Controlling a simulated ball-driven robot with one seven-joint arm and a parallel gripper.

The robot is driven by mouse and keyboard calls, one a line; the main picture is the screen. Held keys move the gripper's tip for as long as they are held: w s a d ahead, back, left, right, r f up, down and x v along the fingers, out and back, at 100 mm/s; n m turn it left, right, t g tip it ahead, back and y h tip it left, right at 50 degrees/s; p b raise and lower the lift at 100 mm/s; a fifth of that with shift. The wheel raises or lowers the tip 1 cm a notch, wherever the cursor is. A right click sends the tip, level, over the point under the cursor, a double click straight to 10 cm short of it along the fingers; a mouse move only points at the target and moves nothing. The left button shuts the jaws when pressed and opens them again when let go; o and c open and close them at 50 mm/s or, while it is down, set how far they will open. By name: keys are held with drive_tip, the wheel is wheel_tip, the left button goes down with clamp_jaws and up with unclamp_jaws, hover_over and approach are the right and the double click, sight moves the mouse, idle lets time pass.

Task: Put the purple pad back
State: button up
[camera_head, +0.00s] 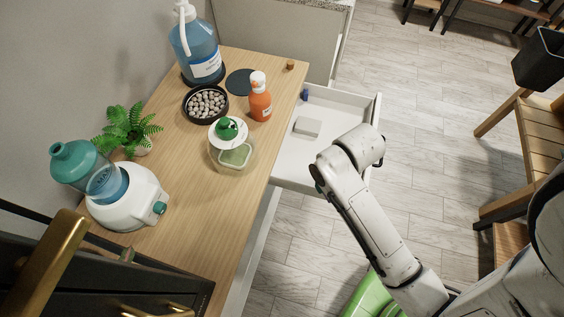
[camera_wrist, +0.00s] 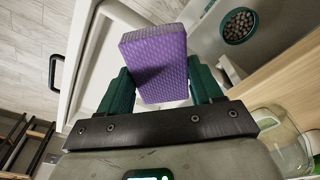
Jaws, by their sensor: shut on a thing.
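The purple pad (camera_wrist: 155,62) is a textured block between the two green fingers of my gripper (camera_wrist: 160,88) in the wrist view. My gripper is shut on it and holds it by its sides. In the head view the pad and my gripper are hidden behind my arm. An open white drawer (camera_head: 291,164) sticks out from the wooden-topped cabinet in the head view. A small pale block (camera_head: 307,127) and a small blue item (camera_head: 305,95) lie in it. In the wrist view, a white drawer-like panel with a dark handle (camera_wrist: 53,72) is beside the pad.
The wooden top (camera_head: 190,248) holds an orange bottle (camera_head: 260,103), a bowl of pebbles (camera_head: 206,104), a clear jar with a green-knobbed lid (camera_head: 232,150), a blue jug (camera_head: 201,55), a plant (camera_head: 128,128) and a white-and-teal dispenser (camera_head: 127,207). A wooden bench (camera_head: 540,130) stands right.

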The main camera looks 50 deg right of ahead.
drive_tip(key=w+d+f, duration=0.3)
drive_tip(key=w+f, duration=0.1)
drive_tip(key=w, duration=0.6)
hover_over(295, 167)
drive_tip(key=s, duration=0.1)
drive_tip(key=f, duration=0.5)
drive_tip(key=shift+s+a, duration=0.1)
drive_tip(key=shift+a, duration=0.15)
drive_tip(key=shift+w+d+f, duration=0.15)
drive_tip(key=shift+w+f, duration=0.15)
drive_tip(key=shift+f, duration=0.1)
wheel_tip(295, 167, down, 3)
drive_tip(key=shift+f, duration=0.15)
drive_tip(key=o, duration=0.9)
drive_tip(key=shift+o, duration=0.2)
